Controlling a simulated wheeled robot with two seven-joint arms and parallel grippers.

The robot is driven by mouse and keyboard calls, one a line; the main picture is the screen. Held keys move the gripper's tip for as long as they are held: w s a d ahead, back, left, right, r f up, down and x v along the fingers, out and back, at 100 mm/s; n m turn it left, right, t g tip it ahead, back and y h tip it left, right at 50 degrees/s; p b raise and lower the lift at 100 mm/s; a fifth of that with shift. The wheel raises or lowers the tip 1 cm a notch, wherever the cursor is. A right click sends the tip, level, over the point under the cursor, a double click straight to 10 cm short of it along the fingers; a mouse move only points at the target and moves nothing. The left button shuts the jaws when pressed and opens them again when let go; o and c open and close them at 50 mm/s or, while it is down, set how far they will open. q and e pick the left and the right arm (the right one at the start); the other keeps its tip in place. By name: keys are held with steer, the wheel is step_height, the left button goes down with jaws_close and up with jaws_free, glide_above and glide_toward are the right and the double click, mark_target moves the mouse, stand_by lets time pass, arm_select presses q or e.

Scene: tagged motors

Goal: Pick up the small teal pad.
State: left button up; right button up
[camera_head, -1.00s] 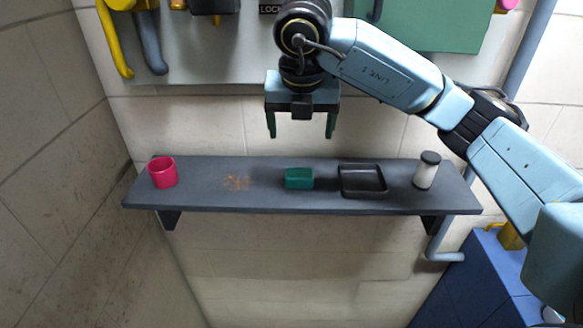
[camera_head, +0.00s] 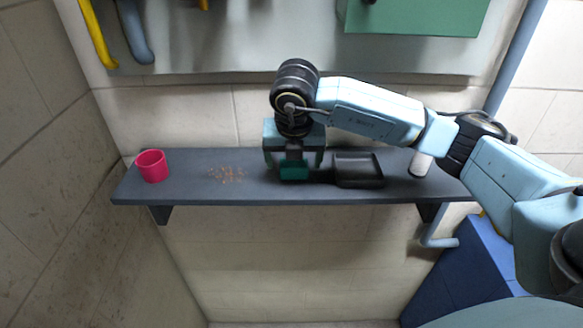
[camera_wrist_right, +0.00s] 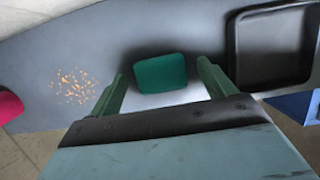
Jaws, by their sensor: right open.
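The small teal pad (camera_head: 294,172) sits on the dark grey wall shelf (camera_head: 200,190), left of the black tray. It also shows in the right wrist view (camera_wrist_right: 160,73), lying between and a little beyond my two green fingers. My right gripper (camera_head: 294,164) is open and empty, right above the pad in the head view, its fingers pointing down on either side of it. In the right wrist view the gripper (camera_wrist_right: 165,88) shows a gap on each side of the pad. My left gripper is not in view.
A black tray (camera_head: 358,184) stands close to the right of the pad. A white canister (camera_head: 420,164) is partly hidden behind my right arm. A pink cup (camera_head: 152,166) stands at the shelf's left end. Orange crumbs (camera_head: 226,175) lie between cup and pad.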

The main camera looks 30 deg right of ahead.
mark_target(294, 165)
steer(key=c, duration=1.1)
steer(key=shift+o, duration=0.2)
steer(key=shift+s+a+r+b, duration=0.15)
steer(key=shift+r+b, duration=0.2)
steer(key=shift+b, duration=0.25)
step_height(294, 165, up, 6)
steer(key=shift+r+b, duration=0.15)
steer(key=shift+b, duration=0.8)
steer(key=s+a+b, duration=0.1)
steer(key=s+a, duration=0.4)
steer(key=s, duration=0.3)
steer(key=s+a+b, duration=0.1)
steer(key=s+a, duration=0.4)
steer(key=s, duration=0.3)
steer(key=shift+s, duration=0.4)
